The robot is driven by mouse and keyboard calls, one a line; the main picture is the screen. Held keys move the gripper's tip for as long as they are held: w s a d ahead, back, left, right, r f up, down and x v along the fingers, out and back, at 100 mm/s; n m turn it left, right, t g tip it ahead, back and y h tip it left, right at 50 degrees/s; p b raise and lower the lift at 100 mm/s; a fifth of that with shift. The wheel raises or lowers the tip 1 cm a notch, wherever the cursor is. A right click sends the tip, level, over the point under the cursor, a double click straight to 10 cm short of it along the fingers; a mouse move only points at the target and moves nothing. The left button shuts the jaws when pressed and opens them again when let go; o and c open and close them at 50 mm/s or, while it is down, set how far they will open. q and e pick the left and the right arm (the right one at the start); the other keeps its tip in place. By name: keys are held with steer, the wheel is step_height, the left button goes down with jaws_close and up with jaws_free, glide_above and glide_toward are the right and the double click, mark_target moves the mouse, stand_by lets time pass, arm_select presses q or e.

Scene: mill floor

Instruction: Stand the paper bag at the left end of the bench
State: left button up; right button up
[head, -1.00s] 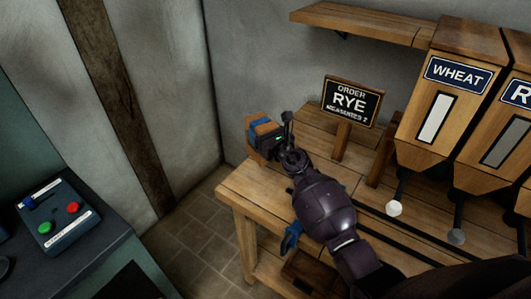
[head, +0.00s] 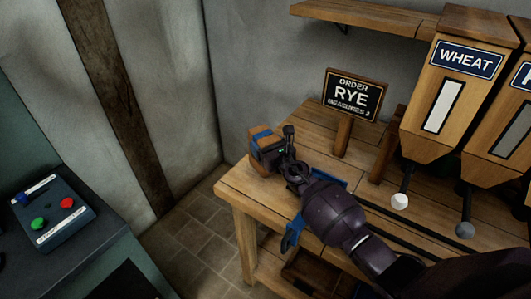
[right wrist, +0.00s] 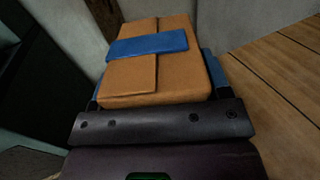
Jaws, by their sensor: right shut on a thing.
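The paper bag (head: 262,133) is brown with a blue band across it. It is at the left end of the wooden bench (head: 240,188). My right gripper (head: 270,151) is shut on it, with the arm reaching in from the lower right. In the right wrist view the bag (right wrist: 135,83) fills the space beyond the dark gripper body, its blue band across the far part. The bag's underside is hidden, so I cannot tell whether it touches the bench top. My left gripper is not in view.
An order sign reading RYE (head: 354,96) stands on the bench behind the bag. A WHEAT hopper (head: 450,85) is to the right. A blue item (head: 292,232) shows at the bench's front edge. A control box (head: 52,210) with buttons sits on the left counter.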

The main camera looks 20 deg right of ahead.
steer(key=shift+f+b, duration=0.45)
steer(key=shift+f, duration=0.4)
steer(key=shift+r, duration=0.15)
steer(key=shift+f, duration=0.2)
steer(key=o, duration=1)
steer(key=shift+o, duration=0.8)
steer(key=shift+r, duration=0.1)
